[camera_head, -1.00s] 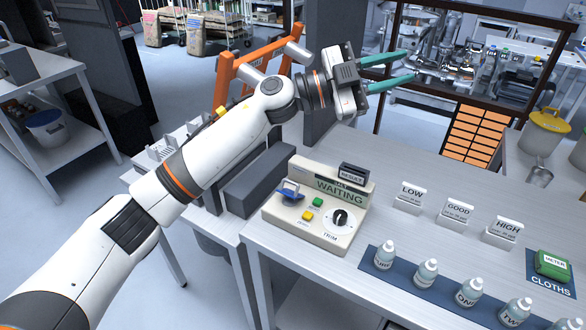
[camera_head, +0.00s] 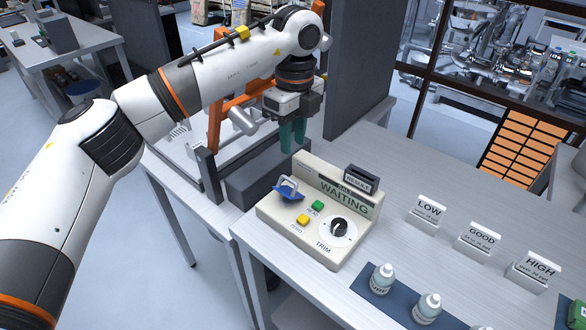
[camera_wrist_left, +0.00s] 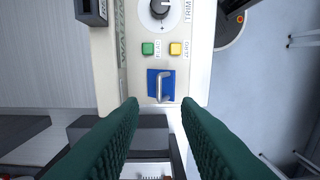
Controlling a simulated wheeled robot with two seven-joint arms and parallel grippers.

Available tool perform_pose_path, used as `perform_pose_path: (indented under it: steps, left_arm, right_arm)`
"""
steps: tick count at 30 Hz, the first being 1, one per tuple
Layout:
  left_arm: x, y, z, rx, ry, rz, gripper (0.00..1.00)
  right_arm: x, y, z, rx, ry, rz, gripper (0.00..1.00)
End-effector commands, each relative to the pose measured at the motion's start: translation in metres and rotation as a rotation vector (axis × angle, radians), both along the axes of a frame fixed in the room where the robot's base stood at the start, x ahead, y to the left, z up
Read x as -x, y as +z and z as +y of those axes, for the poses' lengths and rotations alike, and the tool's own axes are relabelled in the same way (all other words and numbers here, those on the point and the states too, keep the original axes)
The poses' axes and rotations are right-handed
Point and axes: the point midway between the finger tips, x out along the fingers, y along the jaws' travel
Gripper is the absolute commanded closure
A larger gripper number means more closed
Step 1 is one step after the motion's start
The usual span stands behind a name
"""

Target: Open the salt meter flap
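The salt meter (camera_head: 318,215) is a cream box on the bench, its panel reading WAITING. It has a green button, a yellow button and a black trim knob. Its blue flap (camera_head: 288,191) with a grey loop handle (camera_head: 291,184) lies at the left end of the top and looks closed. My left gripper (camera_head: 292,148) points down, above and behind the flap, touching nothing. In the left wrist view, the flap (camera_wrist_left: 153,86) and handle (camera_wrist_left: 166,87) lie just beyond the open, empty fingertips (camera_wrist_left: 158,102), between them. My right gripper is not in view.
A dark grey block (camera_head: 262,180) stands behind the meter, and a tall grey panel (camera_head: 357,75) rises behind. LOW (camera_head: 427,212), GOOD (camera_head: 478,240) and HIGH (camera_head: 534,270) signs stand to the right. Bottles stand on a blue mat (camera_head: 400,308) in front.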

Motion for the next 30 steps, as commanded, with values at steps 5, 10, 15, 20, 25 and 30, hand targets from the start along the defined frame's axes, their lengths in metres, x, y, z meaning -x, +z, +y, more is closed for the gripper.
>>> perform_pose_path:
  steps: [5,10,15,20,25,30]
  left_arm:
    - [0.002,-0.037,0.001,0.002,-0.002,0.006,0.7]
    - [0.003,-0.067,0.001,0.002,-0.002,0.005,0.7]
    - [0.003,-0.086,0.001,0.003,-0.001,0.002,0.7]
    - [0.003,-0.092,0.002,0.003,-0.002,0.002,0.7]
    - [0.003,-0.093,0.002,0.004,-0.002,0.002,0.7]
    - [0.003,-0.093,0.001,0.004,-0.002,0.002,0.9]
  right_arm:
    - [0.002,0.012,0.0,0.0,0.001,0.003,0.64]
    - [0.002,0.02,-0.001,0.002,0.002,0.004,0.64]
    - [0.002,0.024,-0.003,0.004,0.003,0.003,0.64]
    - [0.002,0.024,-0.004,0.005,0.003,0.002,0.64]
    - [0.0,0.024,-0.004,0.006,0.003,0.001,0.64]
    - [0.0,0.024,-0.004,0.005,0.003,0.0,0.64]
